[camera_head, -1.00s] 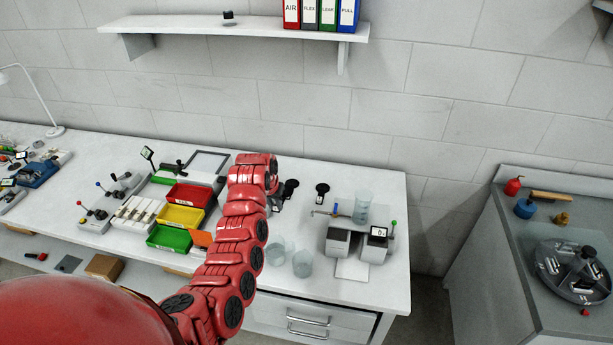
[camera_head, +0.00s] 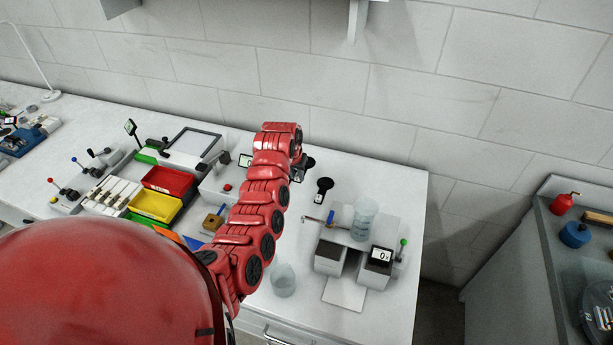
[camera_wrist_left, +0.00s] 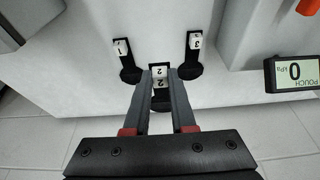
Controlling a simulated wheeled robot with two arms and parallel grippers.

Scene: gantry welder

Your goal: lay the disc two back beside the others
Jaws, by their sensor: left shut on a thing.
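My left gripper (camera_wrist_left: 160,76) is shut on disc two (camera_wrist_left: 160,92), a black disc with a white tag marked 2. Disc one (camera_wrist_left: 130,72) is on its left and disc three (camera_wrist_left: 194,62) on its right in the left wrist view, both black with white numbered tags on the pale bench. My right gripper is not in view.
A pouch gauge (camera_wrist_left: 294,72) stands right of disc three in the left wrist view. In the head view, a grey device with a readout (camera_head: 380,256) and a glass beaker (camera_head: 364,218) stand right of my arm. Another glass (camera_head: 284,280) is near the front. Coloured bins (camera_head: 168,181) are left.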

